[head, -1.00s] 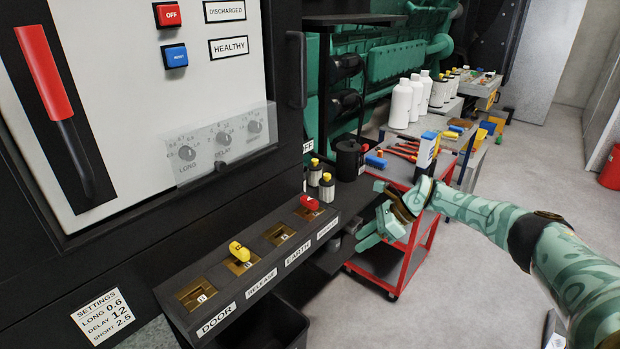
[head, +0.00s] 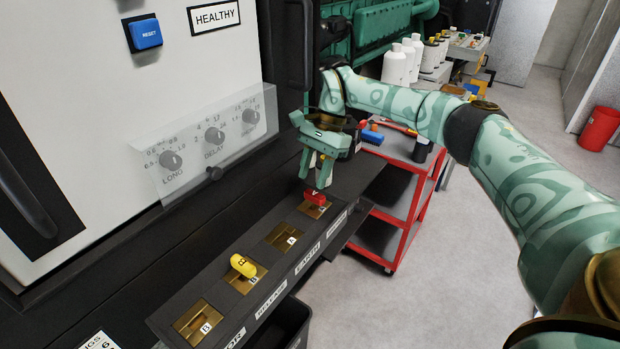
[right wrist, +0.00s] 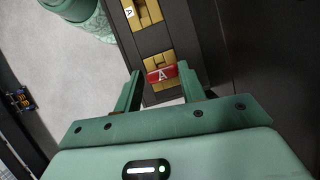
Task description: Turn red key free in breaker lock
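The red key (head: 315,197), marked A, sits in the far-right brass lock (head: 313,209) of the black lock panel in the head view. That lock's front label is not readable. My right gripper (head: 316,180) is just above the red key, fingers pointing down. In the right wrist view the red key (right wrist: 162,74) lies between and just beyond the tips of the open fingers (right wrist: 160,77), with gaps at both sides. My left gripper is not recognisable in view.
A yellow key (head: 243,265) marked B sits in another lock, and the lock at the near end (head: 198,321) is empty. A clear cover (head: 215,145) over dials juts out above the panel. A red cart (head: 412,215) stands behind to the right. Open floor lies right.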

